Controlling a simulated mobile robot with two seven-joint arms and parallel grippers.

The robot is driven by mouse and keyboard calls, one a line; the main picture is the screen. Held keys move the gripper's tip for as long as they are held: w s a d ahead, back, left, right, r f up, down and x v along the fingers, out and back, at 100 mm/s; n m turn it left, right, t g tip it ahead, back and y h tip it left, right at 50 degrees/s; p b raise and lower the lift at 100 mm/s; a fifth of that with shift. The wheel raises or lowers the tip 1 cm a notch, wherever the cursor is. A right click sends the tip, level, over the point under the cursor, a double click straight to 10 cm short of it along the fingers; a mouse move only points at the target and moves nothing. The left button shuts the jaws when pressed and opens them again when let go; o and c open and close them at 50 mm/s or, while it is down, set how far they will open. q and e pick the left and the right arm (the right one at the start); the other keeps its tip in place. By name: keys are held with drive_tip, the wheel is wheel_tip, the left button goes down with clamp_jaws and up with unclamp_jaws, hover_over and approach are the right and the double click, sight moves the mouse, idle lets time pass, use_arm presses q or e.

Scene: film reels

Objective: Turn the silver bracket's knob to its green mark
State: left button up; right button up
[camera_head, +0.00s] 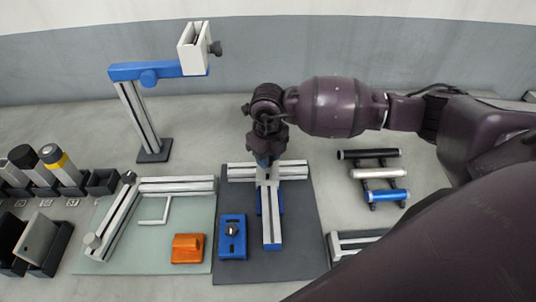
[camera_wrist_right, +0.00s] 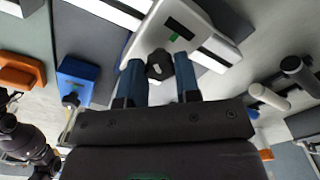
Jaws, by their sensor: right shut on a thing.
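The silver bracket (camera_head: 268,175) sits where the light rails meet on the dark grey mat, mostly under my right gripper in the head view. In the right wrist view the bracket (camera_wrist_right: 150,38) shows a small green mark (camera_wrist_right: 174,38) beside a black slot. Its black knob (camera_wrist_right: 157,64) has a pale spot on it. My right gripper (camera_head: 264,161) points down at the bracket. In the wrist view its two blue fingers (camera_wrist_right: 159,78) are on either side of the knob, shut on it. The knob is hidden in the head view. My left gripper is not in view.
A blue block with a knob (camera_head: 232,237) is left of the rails. An orange block (camera_head: 187,248) lies on the pale green mat (camera_head: 140,262). A tall blue-armed stand (camera_head: 145,110) rises behind left. A rack of rollers (camera_head: 375,174) is at right. Dark holders (camera_head: 52,250) stand at far left.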

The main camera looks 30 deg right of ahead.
drive_tip(key=m, duration=0.3)
drive_tip(key=shift+r+m+p, duration=0.1)
drive_tip(key=shift+m+p, duration=0.2)
drive_tip(key=shift+p, duration=0.1)
drive_tip(key=m, duration=0.3)
drive_tip(key=shift+p, duration=0.35)
drive_tip(key=shift+m, duration=0.9)
drive_tip(key=shift+m+p, duration=0.4)
drive_tip(key=shift+m, duration=0.3)
drive_tip(key=shift+m, duration=0.3)
drive_tip(key=o, duration=0.9)
drive_tip(key=shift+o, duration=0.2)
